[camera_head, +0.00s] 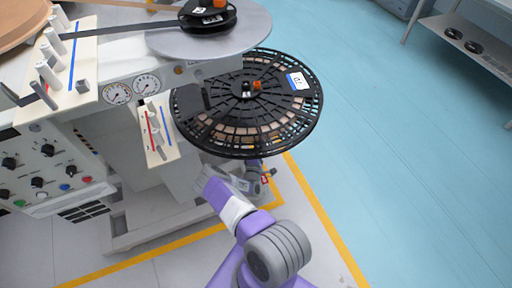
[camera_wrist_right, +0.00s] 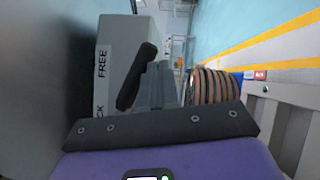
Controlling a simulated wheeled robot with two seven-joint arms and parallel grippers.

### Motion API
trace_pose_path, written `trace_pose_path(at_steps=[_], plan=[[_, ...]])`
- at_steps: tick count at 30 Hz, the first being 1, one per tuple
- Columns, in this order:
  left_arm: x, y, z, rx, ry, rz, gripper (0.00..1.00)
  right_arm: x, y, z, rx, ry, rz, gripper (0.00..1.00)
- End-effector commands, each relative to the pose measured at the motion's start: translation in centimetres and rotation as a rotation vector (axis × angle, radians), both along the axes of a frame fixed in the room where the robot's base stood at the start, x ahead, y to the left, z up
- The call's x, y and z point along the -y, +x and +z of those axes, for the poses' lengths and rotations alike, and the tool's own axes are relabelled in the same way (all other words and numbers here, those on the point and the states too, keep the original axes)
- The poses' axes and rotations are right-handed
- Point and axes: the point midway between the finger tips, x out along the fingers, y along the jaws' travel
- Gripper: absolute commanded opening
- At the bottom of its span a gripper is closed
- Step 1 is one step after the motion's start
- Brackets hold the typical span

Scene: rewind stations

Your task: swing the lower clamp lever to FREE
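The lower clamp lever (camera_wrist_right: 139,75) is a black handle in the right wrist view, slanting up and to the right in front of a grey box (camera_wrist_right: 116,60). The box carries a white label (camera_wrist_right: 102,82) reading FREE at its upper end and a partly hidden word ending in CK at its lower end. My right gripper (camera_wrist_right: 160,85) has its grey fingers together, just right of the lever, close to or touching it. In the head view my right arm reaches under the lower reel (camera_head: 247,103), which hides part of the gripper. The lever is not discernible there. My left gripper is out of view.
The rewind machine (camera_head: 60,165) stands at left with gauges, knobs and an upper metal disc (camera_head: 235,32). The black lower reel overhangs my right forearm. A yellow floor line (camera_head: 325,220) runs past the machine. Blue floor at right is clear up to a shelf (camera_head: 470,45).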

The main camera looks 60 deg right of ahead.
Motion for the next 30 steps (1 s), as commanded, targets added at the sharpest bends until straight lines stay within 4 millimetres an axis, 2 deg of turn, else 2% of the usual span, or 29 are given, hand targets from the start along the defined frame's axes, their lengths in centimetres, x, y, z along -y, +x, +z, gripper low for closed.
trace_pose_path(at_steps=[17, 20, 26, 30], plan=[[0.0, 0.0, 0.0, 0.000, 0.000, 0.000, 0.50, 0.1, 0.0, 0.1, 0.001, 0.000, 0.001, 0.00], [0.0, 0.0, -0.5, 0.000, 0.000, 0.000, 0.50, -0.2, 0.1, -0.6, 0.002, 0.000, 0.002, 0.00], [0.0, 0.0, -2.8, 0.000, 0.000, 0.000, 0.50, -1.7, 0.4, -4.1, -0.001, 0.002, 0.008, 0.00], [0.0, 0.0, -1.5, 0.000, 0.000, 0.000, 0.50, -3.7, -1.7, -5.3, -0.003, 0.003, 0.007, 0.00]])
